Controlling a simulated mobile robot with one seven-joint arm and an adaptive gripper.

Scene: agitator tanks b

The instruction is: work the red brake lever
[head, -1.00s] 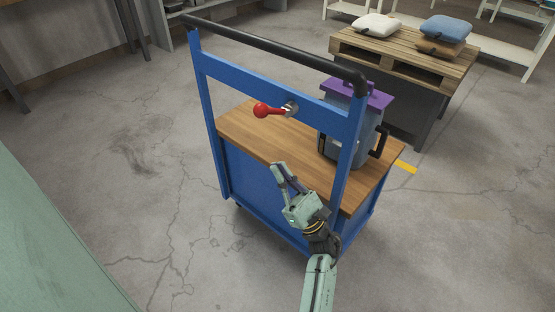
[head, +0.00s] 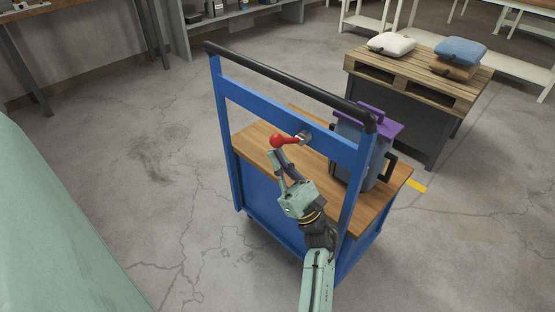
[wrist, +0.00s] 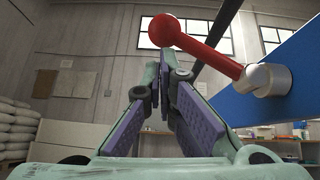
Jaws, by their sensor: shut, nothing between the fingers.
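The red brake lever (head: 287,140) sticks out to the left from a silver pivot (head: 304,137) on the upper blue crossbar of the cart (head: 262,103). In the wrist view the lever (wrist: 205,48) slopes up to the left from its pivot (wrist: 268,79) to a round red ball end. My gripper (head: 276,154) is just below the ball end in the head view. In the wrist view my gripper (wrist: 166,58) has its fingertips together, with nothing between them, close under the ball. I cannot tell whether they touch it.
A grey bin with a purple lid (head: 377,122) stands on the cart's wooden top (head: 262,143). A black push handle (head: 290,84) runs above the crossbar. A pallet table (head: 415,80) with cushions is behind right. Floor left of the cart is clear.

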